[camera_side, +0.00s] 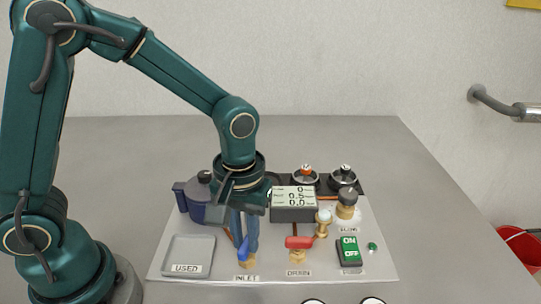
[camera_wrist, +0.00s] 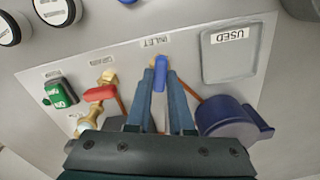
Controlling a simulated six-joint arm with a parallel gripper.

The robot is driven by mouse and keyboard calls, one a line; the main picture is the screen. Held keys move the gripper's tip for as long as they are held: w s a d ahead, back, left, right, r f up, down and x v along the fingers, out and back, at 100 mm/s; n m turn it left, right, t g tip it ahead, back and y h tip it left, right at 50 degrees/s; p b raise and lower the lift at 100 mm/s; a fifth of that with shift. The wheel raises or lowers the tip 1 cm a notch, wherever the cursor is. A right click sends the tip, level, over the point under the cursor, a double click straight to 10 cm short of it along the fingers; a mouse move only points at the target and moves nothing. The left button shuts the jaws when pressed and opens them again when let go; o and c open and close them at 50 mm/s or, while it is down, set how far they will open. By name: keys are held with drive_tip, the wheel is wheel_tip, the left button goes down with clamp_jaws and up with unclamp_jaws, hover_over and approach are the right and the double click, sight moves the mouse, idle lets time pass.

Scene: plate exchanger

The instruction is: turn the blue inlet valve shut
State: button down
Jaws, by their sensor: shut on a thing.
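The blue inlet valve handle (camera_side: 243,250) sits on a brass body above the INLET label, near the front of the white panel. In the wrist view the blue handle (camera_wrist: 160,74) points along the line of my fingers, between the fingertips. My gripper (camera_side: 246,238) reaches down from above and is shut on the handle. It also shows in the wrist view (camera_wrist: 161,76), with one finger on each side of the blue handle. The fingers hide part of the handle and valve body in the side view.
The red drain valve (camera_side: 299,242) stands just right of the inlet valve. Behind it are a display box (camera_side: 293,213) and brass fittings. A green ON/OFF switch (camera_side: 349,251) is further right. The USED tray (camera_side: 188,253) and a dark blue pump (camera_side: 196,203) are left.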

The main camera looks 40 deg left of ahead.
sight(246, 244)
drive_tip(key=m, duration=1)
drive_tip(key=shift+m, duration=2.1)
drive_tip(key=c, duration=0.8)
unclamp_jaws()
drive_tip(key=shift+r, duration=2.6)
